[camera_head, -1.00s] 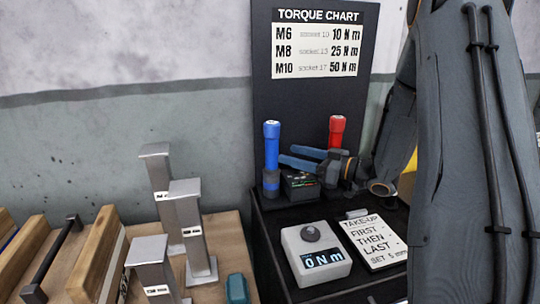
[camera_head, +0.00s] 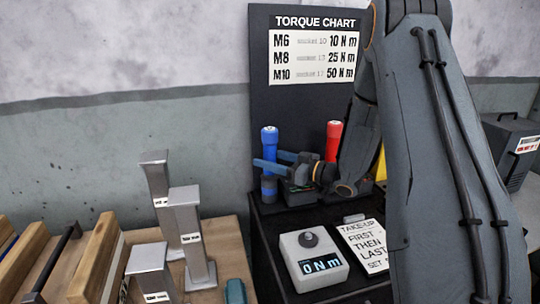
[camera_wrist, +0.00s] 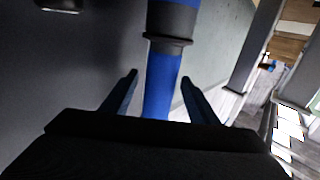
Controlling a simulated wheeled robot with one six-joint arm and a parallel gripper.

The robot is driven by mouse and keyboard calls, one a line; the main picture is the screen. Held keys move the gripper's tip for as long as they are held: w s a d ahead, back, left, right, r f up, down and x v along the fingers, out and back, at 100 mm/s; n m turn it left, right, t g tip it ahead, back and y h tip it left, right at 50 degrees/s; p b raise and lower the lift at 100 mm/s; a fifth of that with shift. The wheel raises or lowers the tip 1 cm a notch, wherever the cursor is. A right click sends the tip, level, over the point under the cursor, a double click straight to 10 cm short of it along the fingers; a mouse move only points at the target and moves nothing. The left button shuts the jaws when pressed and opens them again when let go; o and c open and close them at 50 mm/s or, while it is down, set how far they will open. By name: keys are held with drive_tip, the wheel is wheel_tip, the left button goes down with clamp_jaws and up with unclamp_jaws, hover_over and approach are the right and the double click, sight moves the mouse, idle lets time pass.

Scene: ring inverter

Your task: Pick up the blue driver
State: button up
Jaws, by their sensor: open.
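The blue driver (camera_head: 269,140) stands upright at the back left of the black bench, with a dark band around its lower part. My gripper (camera_head: 259,170) is open, with its two blue fingers pointing left at the driver's middle.
A red driver (camera_head: 333,140) stands to the right, close behind my arm. A grey torque meter (camera_head: 313,258) reading 0 N m and a printed card (camera_head: 361,243) lie in front. The torque chart board (camera_head: 312,90) rises behind. Metal posts (camera_head: 187,235) stand at left.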

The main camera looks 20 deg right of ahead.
drive_tip(key=c, duration=1.1)
drive_tip(key=shift+r, duration=0.1)
drive_tip(key=shift+c, duration=1)
